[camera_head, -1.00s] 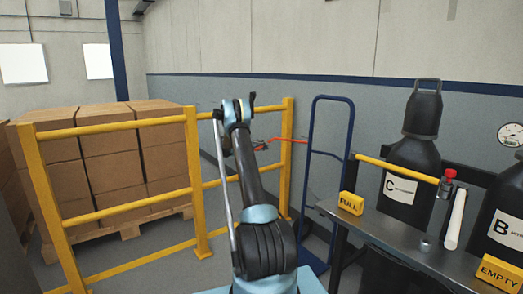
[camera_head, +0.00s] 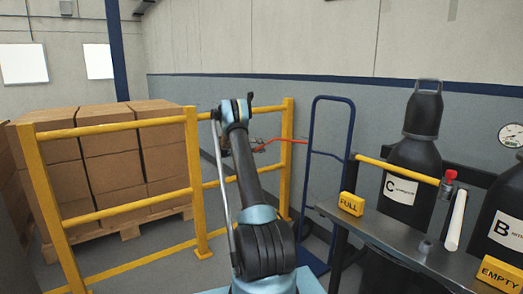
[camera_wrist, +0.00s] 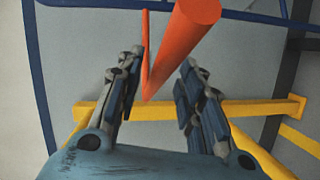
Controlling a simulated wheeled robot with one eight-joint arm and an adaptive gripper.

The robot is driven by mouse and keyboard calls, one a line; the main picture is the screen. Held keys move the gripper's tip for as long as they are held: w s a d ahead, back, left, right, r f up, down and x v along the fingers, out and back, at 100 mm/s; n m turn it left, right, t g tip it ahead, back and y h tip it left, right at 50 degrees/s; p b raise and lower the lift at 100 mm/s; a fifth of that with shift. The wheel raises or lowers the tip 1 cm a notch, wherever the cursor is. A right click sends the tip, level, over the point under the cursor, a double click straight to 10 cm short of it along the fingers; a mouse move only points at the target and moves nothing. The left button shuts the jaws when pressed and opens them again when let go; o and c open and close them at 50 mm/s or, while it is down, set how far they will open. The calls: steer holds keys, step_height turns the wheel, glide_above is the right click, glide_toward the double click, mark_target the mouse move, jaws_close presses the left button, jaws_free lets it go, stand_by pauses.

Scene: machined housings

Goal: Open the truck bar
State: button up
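The truck bar appears to be the orange-red bar (camera_head: 292,141), which reaches left from near the blue hand truck (camera_head: 349,130) in the head view. In the wrist view the orange bar (camera_wrist: 182,48) is thick at its near end and narrows toward a point between my fingers. A thin orange rod (camera_wrist: 145,45) shows beside it. My gripper (camera_wrist: 160,65) is open, one finger on each side of the bar's narrow far part. I see no clear contact.
Yellow guard rails (camera_head: 110,128) stand left of the hand truck, with stacked cartons (camera_head: 110,165) behind. On the right, a metal bench (camera_head: 400,262) carries a FULL block (camera_head: 351,203) and an EMPTY block (camera_head: 499,272). Black cylinders (camera_head: 408,160) stand behind a yellow bar (camera_head: 398,170).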

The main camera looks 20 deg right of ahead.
steer(key=a+r, duration=0.1)
steer(key=a, duration=0.9)
steer(key=shift+a+r, duration=0.15)
steer(key=shift+a, duration=0.25)
steer(key=s+r+n+y, duration=0.1)
steer(key=s+r+y, duration=0.3)
steer(key=s+r, duration=0.9)
steer(key=s+a+t+y, duration=0.1)
steer(key=s+a+y, duration=0.1)
steer(key=s, duration=0.9)
steer(key=s+a+y, duration=0.2)
steer(key=s, duration=0.9)
steer(key=s+a+f+y, duration=0.2)
steer(key=s+a+f, duration=0.1)
steer(key=s, duration=0.7)
steer(key=s+a+f+y, duration=0.3)
steer(key=s, duration=0.7)
steer(key=s+a+f+y, duration=0.1)
steer(key=s+a+f, duration=0.2)
steer(key=s+f, duration=0.3)
steer(key=s+a+f+t+y, duration=0.1)
steer(key=s+a+f, duration=0.3)
steer(key=s, duration=0.5)
step_height(320, 180, down, 2)
steer(key=shift+s+a+n+y, duration=0.2)
steer(key=shift+s+n+y, duration=0.15)
steer(key=shift+y, duration=0.35)
